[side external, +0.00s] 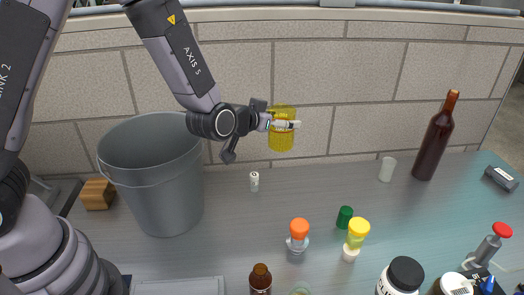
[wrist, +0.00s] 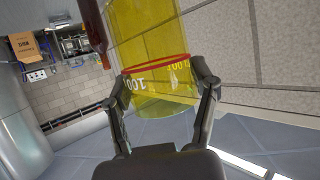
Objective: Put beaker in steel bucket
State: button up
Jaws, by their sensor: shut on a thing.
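The beaker (side external: 282,141) is yellow and see-through, and I hold it in the air in front of the block wall, to the right of the bucket. My gripper (side external: 284,124) is shut on it, with fingers on both sides. In the wrist view the beaker (wrist: 150,100) fills the space between the fingers (wrist: 160,90) and shows a red band and white markings. The steel bucket (side external: 160,195) is large, grey and open at the top. It stands upright on the bench at the left, and its inside floor is hidden.
A wooden block (side external: 97,194) is left of the bucket. A small white vial (side external: 254,182) stands right of it. A white cup (side external: 387,169) and brown bottle (side external: 434,140) stand farther right. Several small bottles crowd the front, including an orange-capped one (side external: 299,236).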

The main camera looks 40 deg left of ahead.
jog(key=d+f+m+h, duration=0.4)
jog(key=d+f, duration=0.2)
jog(key=d, duration=0.3)
jog(key=m+g+h, duration=0.4)
jog(key=m+h, duration=0.1)
send_over(327, 272)
notch_tip(327, 272, down, 16)
jog(key=shift+f, duration=0.5)
jog(key=shift+f, duration=0.1)
jog(key=o, duration=0.9)
jog(key=shift+f, duration=0.1)
jog(key=shift+c, duration=0.2)
